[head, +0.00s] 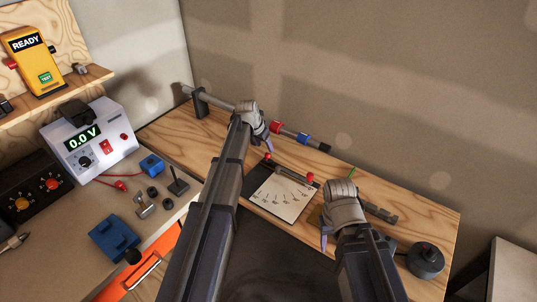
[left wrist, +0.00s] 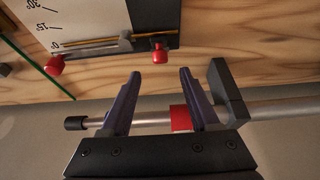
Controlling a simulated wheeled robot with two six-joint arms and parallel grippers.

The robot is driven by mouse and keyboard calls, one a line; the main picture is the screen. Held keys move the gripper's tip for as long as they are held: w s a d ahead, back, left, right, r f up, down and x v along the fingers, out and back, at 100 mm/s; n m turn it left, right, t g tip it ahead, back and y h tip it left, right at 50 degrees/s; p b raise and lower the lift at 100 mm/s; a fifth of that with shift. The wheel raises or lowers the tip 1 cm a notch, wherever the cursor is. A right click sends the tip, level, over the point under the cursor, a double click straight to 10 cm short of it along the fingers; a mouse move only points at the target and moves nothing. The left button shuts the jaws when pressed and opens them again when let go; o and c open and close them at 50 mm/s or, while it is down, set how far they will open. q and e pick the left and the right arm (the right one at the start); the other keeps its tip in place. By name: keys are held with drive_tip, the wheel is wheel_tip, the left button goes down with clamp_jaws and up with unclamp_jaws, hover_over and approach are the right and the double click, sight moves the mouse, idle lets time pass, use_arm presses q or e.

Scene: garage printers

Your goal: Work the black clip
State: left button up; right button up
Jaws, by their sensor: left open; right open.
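I cannot surely pick out the black clip. A small black piece (head: 178,185) stands on the grey surface at left, and a dark piece (head: 75,113) sits on top of the white meter box; either is too small to name. My left gripper (head: 267,135) is open over the wooden bench by the rod, away from both. In the left wrist view its two purple fingers (left wrist: 156,95) are apart, with a grey rod (left wrist: 150,124) and a red ring (left wrist: 181,117) showing beyond them. My right gripper (head: 325,235) is open over the bench's right part, right of the scale board.
The scale board (head: 283,197) with red knobs lies mid-bench (head: 225,132). The white meter box (head: 85,142), blue block (head: 113,238) and small parts crowd the left surface. A round black piece (head: 425,259) sits at right.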

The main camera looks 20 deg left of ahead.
sight(267, 154)
use_arm(q)
drive_tip(key=b+x, duration=0.5)
drive_tip(key=x, duration=0.1)
drive_tip(key=shift+w+f, duration=0.1)
drive_tip(key=shift+f, duration=0.1)
drive_tip(key=shift+c, duration=0.3)
clamp_jaws()
